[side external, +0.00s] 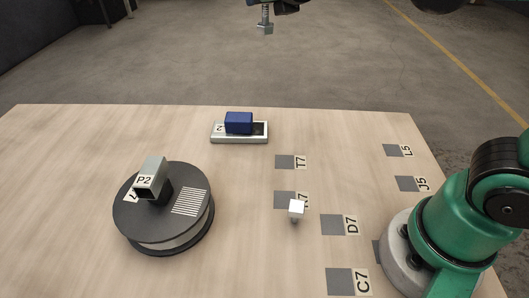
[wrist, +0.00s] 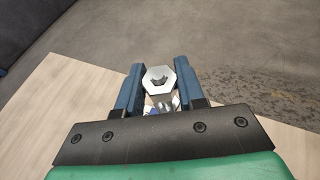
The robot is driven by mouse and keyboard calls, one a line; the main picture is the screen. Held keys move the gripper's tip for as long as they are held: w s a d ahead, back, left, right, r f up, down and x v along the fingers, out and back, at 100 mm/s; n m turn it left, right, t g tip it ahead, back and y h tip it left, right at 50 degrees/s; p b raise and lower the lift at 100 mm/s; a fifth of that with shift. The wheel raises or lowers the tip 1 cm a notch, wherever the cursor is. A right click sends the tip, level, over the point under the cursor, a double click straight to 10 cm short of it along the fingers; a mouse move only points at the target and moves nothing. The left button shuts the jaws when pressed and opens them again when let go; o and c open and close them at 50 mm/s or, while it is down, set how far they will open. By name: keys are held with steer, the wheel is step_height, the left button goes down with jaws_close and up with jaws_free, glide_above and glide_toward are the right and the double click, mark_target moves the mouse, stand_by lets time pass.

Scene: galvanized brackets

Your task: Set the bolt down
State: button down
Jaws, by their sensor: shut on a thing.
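The bolt (side external: 265,22) hangs high above the far edge of the table, at the top of the side view. Its threaded shank points up and its head is low. In the wrist view the silver hexagonal head of the bolt (wrist: 158,80) sits between the two blue fingers. My gripper (wrist: 158,88) is shut on the bolt; in the side view only its dark lower end (side external: 279,6) shows, cut off by the top edge. The bolt touches nothing below it.
The wooden table (side external: 70,140) carries a dark round spool (side external: 140,221) with a metal bracket marked P2 (side external: 152,176) on top. A blue block (side external: 238,122) sits in a pale tray (side external: 238,139).

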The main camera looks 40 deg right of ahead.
steer(key=s+d+f+m+g+h, duration=0.2)
steer(key=d+f+m+g+h, duration=0.25)
steer(key=d, duration=0.25)
steer(key=s+d+f+m+g+h, duration=0.1)
steer(key=d+f+m+g+h, duration=0.25)
steer(key=d+m, duration=0.35)
steer(key=s+d+f+m+g+y, duration=0.1)
steer(key=s+d+f+m+g, duration=0.35)
steer(key=s+g, duration=0.25)
steer(key=s+d+f+m+g, duration=0.4)
steer(key=s+f+m+g, duration=0.1)
steer(key=s+m+g, duration=0.15)
steer(key=shift+n, duration=0.25)
steer(key=shift+s+d+f, duration=0.1)
steer(key=shift+s+f, duration=0.05)
steer(key=shift+f, duration=1.3)
steer(key=shift+s+f, duration=0.15)
steer(key=shift+f, duration=1.25)
steer(key=shift+c, duration=2.3)
jaws_free()
